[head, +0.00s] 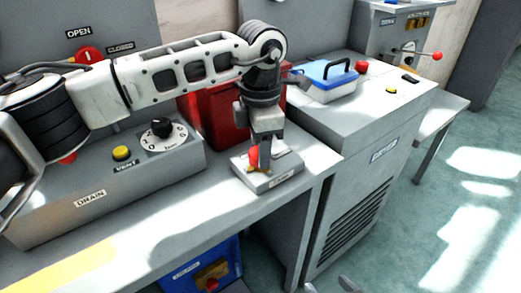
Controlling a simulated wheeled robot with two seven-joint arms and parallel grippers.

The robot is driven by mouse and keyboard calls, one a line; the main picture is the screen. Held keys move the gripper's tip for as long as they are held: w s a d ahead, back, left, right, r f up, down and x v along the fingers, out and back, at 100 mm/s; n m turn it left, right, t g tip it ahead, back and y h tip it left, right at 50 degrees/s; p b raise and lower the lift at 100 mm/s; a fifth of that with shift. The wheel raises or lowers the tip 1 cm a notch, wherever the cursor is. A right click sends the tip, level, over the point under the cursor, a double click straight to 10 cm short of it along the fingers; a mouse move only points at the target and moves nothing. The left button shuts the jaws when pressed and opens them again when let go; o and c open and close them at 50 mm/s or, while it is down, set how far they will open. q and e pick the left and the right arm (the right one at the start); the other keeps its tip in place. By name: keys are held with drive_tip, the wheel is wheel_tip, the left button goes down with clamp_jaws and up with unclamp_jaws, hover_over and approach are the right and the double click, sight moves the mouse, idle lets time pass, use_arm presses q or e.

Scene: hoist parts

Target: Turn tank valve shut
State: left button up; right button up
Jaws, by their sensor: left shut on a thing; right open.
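A low grey unit (272,180) sits near the right end of the bench, with a small red-knobbed handle (253,154) on its top. My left gripper (264,165) points down and is shut on this handle. Its fingers hide part of the handle and the label behind it, so I cannot tell how far it is turned. I cannot tell which one is the tank valve. My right gripper (330,287) shows only its tips at the bottom edge, open and empty.
A grey console (105,185) with a dial (161,128) and yellow button stands left. A red box (213,112) is behind my gripper. A blue-lidded case (326,78) sits on the grey cabinet (355,160). A blue unit (202,270) is under the bench. Right floor is clear.

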use_arm(q)
drive_tip(key=shift+m+b, duration=0.3)
drive_tip(key=shift+m, duration=0.9)
drive_tip(key=shift+r, duration=0.1)
drive_tip(key=o, duration=1)
wheel_tip(320, 180, up, 16)
drive_tip(key=shift+f+p, duration=0.1)
drive_tip(key=shift+p, duration=0.4)
drive_tip(key=shift+s, duration=0.1)
